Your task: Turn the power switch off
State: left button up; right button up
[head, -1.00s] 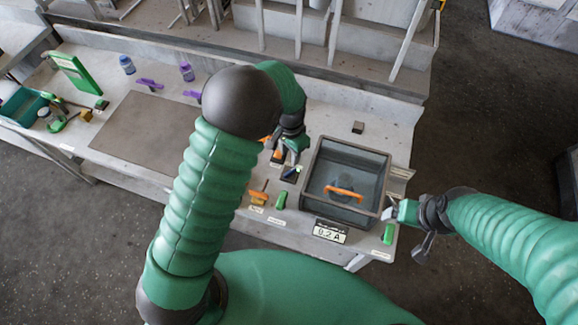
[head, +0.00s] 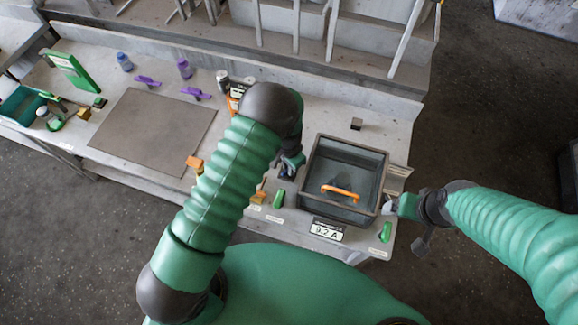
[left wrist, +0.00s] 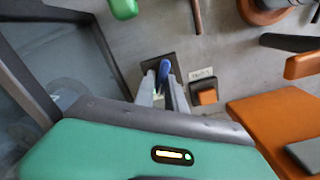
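The power switch shows in the left wrist view as a blue lever (left wrist: 164,70) on a dark square plate (left wrist: 173,63), with a small pale label beside it. My left gripper (left wrist: 164,84) is over it, its two grey fingers apart with the lever between their tips. I cannot tell whether they touch it. In the head view my left gripper (head: 289,167) is left of the grey bin, and it hides most of the switch. My right gripper (head: 391,207) is by the bin's front right corner; its finger opening is unclear.
The grey bin (head: 318,205) holds a part with an orange handle (head: 340,192). A current display (head: 327,231) stands in front of it. Green controls (head: 278,198) and an orange-topped part (head: 258,198) are nearby. A bare grey mat (head: 150,130) lies left.

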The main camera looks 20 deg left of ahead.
pick_arm(q)
jog(key=shift+c, duration=1.1)
jog(key=shift+s+a, duration=0.1)
jog(key=shift+a, duration=0.1)
grip_shut()
pick_arm(e)
jog(key=shift+a+r, duration=0.1)
jog(key=shift+a, duration=0.15)
jog(key=shift+d, duration=0.15)
pick_arm(q)
jog(key=n+b, duration=0.1)
jog(key=n, duration=0.1)
jog(key=shift+n, duration=0.4)
jog(key=n, duration=0.2)
jog(key=shift+s+n, duration=0.1)
jog(key=shift+n, duration=0.3)
jog(key=n, duration=0.3)
jog(key=shift+b, duration=0.4)
jog(key=shift+s+n, duration=0.1)
jog(key=shift+n, duration=1.5)
pick_arm(e)
jog(key=shift+a+f, duration=0.25)
jog(key=shift+f, duration=0.75)
pick_arm(q)
jog(key=shift+f, duration=0.1)
